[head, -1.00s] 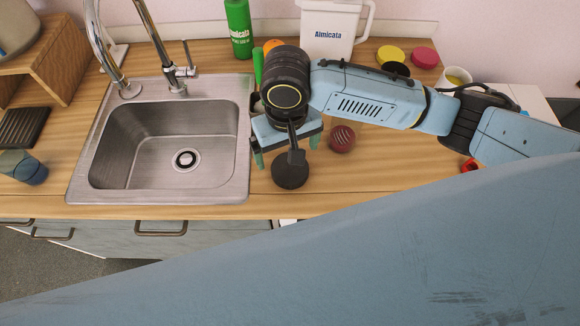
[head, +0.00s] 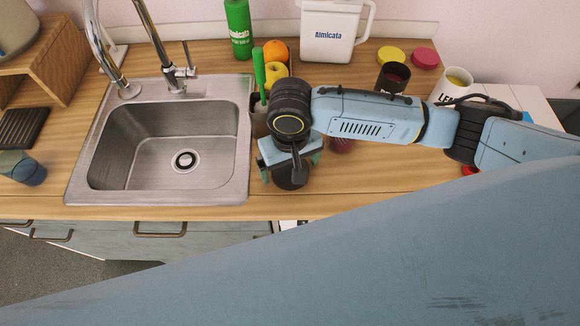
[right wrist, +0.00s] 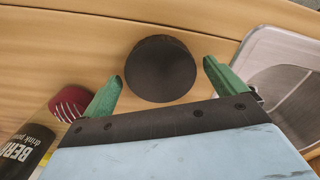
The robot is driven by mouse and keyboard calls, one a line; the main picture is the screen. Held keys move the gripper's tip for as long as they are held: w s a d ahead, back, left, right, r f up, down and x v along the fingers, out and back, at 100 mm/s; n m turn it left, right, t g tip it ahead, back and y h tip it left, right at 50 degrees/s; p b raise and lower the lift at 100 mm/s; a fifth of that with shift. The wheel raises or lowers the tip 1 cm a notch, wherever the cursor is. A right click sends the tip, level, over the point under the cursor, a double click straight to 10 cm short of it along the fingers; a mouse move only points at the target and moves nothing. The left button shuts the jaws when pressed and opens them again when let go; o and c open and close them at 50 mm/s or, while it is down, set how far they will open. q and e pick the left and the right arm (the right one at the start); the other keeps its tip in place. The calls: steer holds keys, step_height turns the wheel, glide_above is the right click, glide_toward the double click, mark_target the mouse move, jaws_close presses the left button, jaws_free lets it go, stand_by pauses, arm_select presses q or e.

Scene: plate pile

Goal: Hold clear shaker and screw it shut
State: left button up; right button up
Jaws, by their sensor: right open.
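A bluish see-through cup (head: 24,168), which looks like the clear shaker, stands at the far left of the counter, left of the sink. My right gripper (head: 290,168) is at the front of the counter, right of the sink, pointing down. Its jaws are open. In the right wrist view a dark round piece (right wrist: 160,68), perhaps a lid, lies on the wood just past and between the open green fingers (right wrist: 160,88); no contact shows. In the head view my gripper partly hides this piece. My left gripper is not in view.
The sink (head: 240,150) is left of my right gripper. A red slotted piece (right wrist: 70,103) lies beside it. Behind stand an orange (head: 275,50), a yellow apple (head: 276,72), a green bottle (head: 239,28), a white jug (head: 330,30) and a black tub (head: 393,77).

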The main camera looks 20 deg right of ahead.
mark_target(290, 168)
steer(key=c, duration=1)
steer(key=shift+r, duration=0.15)
step_height(290, 168, up, 10)
steer(key=shift+f+p, duration=0.1)
steer(key=shift+p, duration=0.55)
